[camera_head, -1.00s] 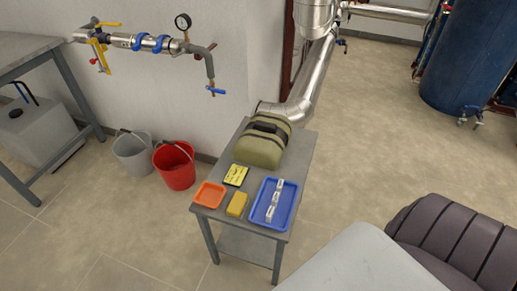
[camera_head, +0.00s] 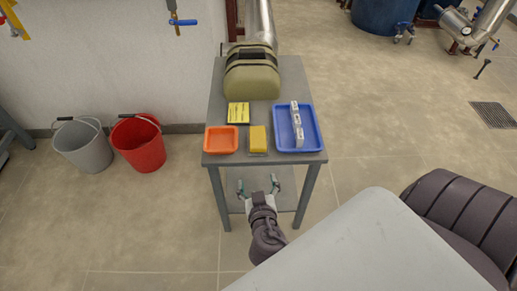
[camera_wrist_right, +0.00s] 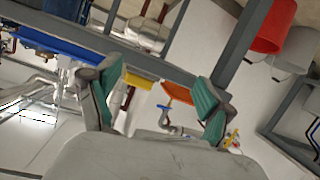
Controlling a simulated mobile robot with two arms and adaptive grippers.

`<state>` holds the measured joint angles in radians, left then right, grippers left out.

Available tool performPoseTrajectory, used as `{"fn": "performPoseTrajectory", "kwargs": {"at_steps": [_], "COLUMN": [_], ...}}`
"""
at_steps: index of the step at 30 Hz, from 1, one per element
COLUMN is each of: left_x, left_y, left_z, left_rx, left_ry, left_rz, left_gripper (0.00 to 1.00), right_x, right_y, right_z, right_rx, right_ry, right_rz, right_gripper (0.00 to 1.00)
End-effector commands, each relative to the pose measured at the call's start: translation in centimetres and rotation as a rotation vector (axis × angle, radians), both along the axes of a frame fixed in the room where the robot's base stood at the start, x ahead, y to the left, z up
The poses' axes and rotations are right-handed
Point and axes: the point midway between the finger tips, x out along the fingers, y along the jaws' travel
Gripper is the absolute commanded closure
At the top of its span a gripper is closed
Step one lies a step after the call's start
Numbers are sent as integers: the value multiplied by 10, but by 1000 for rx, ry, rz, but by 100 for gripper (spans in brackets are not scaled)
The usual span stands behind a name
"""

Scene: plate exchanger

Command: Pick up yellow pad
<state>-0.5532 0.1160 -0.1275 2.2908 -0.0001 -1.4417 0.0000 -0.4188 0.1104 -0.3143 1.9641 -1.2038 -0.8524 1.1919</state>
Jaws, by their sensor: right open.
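A thick yellow pad (camera_head: 258,139) lies on the small grey table near its front edge, between an orange tray and a blue tray. Its edge also shows in the right wrist view (camera_wrist_right: 138,80). A flat yellow notepad-like item (camera_head: 238,112) with dark markings lies behind it. My right gripper (camera_head: 258,183) is open and empty, in front of the table's near edge and apart from the pad. Its two green-padded fingers (camera_wrist_right: 155,84) are spread wide in the right wrist view. My left gripper is not in view.
The orange tray (camera_head: 221,148) is left of the pad. The blue tray (camera_head: 311,145) on the right holds white pieces (camera_head: 296,120). An olive bag (camera_head: 252,82) fills the table's back. Red (camera_head: 139,147) and grey (camera_head: 84,150) buckets stand on the floor at left.

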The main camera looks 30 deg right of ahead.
Motion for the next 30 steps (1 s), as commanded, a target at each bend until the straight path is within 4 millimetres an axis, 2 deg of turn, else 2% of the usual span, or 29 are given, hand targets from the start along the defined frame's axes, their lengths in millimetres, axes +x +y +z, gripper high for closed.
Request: {"fn": "performPoseTrajectory", "kwargs": {"at_steps": [4, 8, 18, 26, 30], "left_x": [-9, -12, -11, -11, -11], "left_y": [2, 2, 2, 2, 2], "left_z": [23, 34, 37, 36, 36], "left_rx": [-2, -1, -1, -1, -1], "left_ry": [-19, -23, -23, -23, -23], "left_rz": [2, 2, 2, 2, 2], "left_gripper": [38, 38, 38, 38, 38], "right_x": [-1, 4, 57, 75, 93], "right_y": [-10, -17, -49, -59, -68], "right_z": [41, 56, 49, 45, 42], "right_rx": [23, 30, 29, 31, 29], "right_ry": [-167, -218, -219, -218, -219], "right_rz": [-72, -93, -92, -93, -92], "right_gripper": [19, 19, 19, 19, 19]}}
